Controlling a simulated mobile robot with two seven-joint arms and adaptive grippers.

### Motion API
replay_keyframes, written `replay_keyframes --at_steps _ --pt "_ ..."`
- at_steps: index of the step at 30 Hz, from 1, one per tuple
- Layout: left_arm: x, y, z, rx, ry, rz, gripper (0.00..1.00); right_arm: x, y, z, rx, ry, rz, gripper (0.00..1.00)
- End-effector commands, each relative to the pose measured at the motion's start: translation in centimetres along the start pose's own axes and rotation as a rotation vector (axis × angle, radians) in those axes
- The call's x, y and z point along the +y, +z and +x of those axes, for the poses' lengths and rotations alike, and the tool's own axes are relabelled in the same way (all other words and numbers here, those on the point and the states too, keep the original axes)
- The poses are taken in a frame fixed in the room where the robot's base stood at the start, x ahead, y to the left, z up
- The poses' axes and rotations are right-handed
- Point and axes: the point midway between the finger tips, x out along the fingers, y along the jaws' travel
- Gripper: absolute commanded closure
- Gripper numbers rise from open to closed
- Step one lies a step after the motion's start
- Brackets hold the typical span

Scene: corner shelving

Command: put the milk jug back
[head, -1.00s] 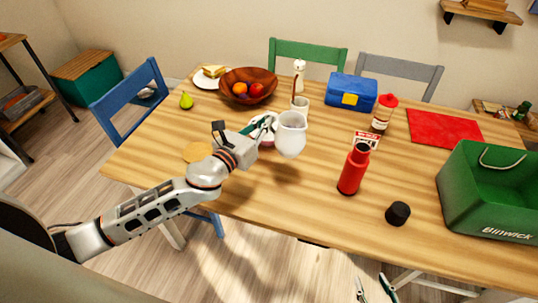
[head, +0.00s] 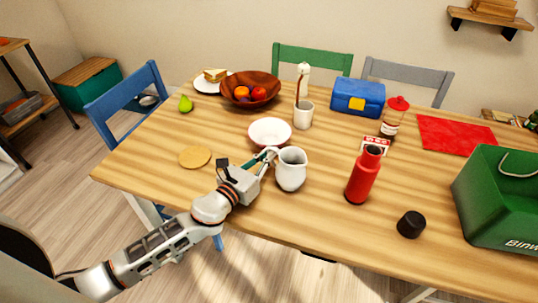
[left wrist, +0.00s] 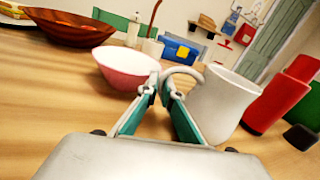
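The white milk jug (head: 291,170) is upright near the front middle of the table, at or very close to the tabletop. It also shows in the left wrist view (left wrist: 222,103), to the right of the fingers. My left gripper (head: 268,155) is at the jug's left side. In the left wrist view its fingertips (left wrist: 162,84) are close together on the jug's handle (left wrist: 184,72). The exact contact at the handle is partly hidden. My right gripper is out of view.
A bowl (head: 270,132) stands just behind the gripper, and a round coaster (head: 195,157) lies to the left. A red bottle (head: 363,175) and black cap (head: 411,224) are to the right. A white cup (head: 303,116) stands farther back. Bare table lies around the jug.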

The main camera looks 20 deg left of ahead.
Motion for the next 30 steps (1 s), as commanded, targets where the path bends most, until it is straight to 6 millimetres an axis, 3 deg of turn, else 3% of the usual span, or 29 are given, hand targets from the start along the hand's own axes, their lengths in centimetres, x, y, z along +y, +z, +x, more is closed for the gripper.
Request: replay_keyframes --at_steps 8,9,10,23,30 --pt "0.0 -0.1 0.0 -0.002 0.000 -0.001 1.00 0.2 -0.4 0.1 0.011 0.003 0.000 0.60" --pt "0.0 -0.1 0.0 -0.001 0.000 0.001 0.85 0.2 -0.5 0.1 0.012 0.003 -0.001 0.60" --pt "0.0 -0.1 0.0 -0.001 0.000 0.001 0.78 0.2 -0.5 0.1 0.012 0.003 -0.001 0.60" --pt "0.0 0.3 -0.1 -0.002 0.000 0.001 0.78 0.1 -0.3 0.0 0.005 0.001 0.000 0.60" --pt "0.0 -0.1 -4.1 0.003 0.001 0.000 0.78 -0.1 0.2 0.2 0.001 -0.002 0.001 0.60"
